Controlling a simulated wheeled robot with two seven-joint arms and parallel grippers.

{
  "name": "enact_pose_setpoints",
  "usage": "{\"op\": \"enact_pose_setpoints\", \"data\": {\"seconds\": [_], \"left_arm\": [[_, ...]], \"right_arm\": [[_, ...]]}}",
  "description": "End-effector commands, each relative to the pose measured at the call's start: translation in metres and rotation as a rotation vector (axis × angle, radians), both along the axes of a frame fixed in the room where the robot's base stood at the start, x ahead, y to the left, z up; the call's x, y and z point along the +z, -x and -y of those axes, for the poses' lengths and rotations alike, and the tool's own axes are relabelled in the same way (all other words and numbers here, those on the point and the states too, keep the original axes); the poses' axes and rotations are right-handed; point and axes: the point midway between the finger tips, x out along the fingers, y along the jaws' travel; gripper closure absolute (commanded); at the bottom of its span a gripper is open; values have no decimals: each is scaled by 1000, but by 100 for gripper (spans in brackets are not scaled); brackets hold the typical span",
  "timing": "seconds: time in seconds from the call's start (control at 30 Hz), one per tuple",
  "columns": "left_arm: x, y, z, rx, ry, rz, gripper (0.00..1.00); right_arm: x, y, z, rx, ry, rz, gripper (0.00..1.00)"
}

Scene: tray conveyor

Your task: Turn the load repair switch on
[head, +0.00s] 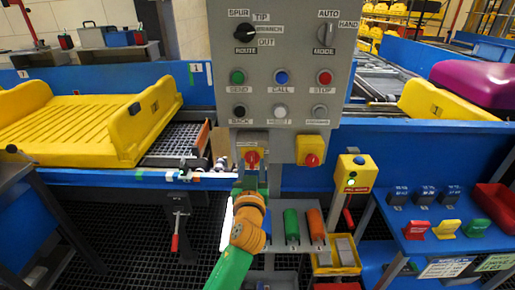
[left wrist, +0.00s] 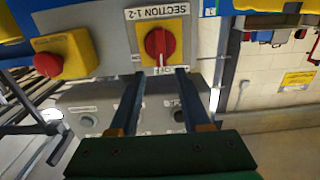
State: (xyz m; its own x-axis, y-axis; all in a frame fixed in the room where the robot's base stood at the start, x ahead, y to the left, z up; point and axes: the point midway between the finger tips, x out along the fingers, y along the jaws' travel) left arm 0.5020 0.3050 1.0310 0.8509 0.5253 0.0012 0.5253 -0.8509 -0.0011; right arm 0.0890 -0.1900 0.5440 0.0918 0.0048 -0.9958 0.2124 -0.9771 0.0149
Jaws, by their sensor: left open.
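A red rotary knob (head: 252,157) sits on a yellow plate at the bottom left of the grey control panel (head: 282,60). In the left wrist view the knob (left wrist: 159,44) appears upside down, with a "SECTION 1-2" label and an "OFF" mark beside it. I can read no "load repair" label. My left gripper (head: 250,180) is open just below the knob in the head view. In the left wrist view its two blue-grey fingers (left wrist: 160,73) are apart and empty, their tips just short of the knob. My right gripper is not in view.
A red button on a yellow box (head: 311,150) is right of the knob. A yellow tray (head: 90,125) lies on the conveyor at left. Tools hang below the panel.

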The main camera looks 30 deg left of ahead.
Motion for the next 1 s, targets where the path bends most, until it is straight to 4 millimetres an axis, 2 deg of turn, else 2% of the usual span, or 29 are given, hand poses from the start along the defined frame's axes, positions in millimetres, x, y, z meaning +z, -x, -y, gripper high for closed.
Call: {"op": "enact_pose_setpoints", "data": {"seconds": [0.1, 0.2, 0.57, 0.6, 0.77, 1.0], "left_arm": [[2, -20, -13, 0, -3, -2, 52], [0, -31, -18, -2, -3, -3, 52], [-2, -39, -23, -3, -1, -3, 52], [-2, -39, -23, -3, 0, -4, 55], [-2, -39, -23, -3, -1, -4, 98], [-2, -38, -23, -3, -2, -5, 100]], "right_arm": [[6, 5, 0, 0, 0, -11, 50], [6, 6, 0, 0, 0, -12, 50], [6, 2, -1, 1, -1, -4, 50], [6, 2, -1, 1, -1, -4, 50], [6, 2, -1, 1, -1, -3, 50], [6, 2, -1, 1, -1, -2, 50]]}}
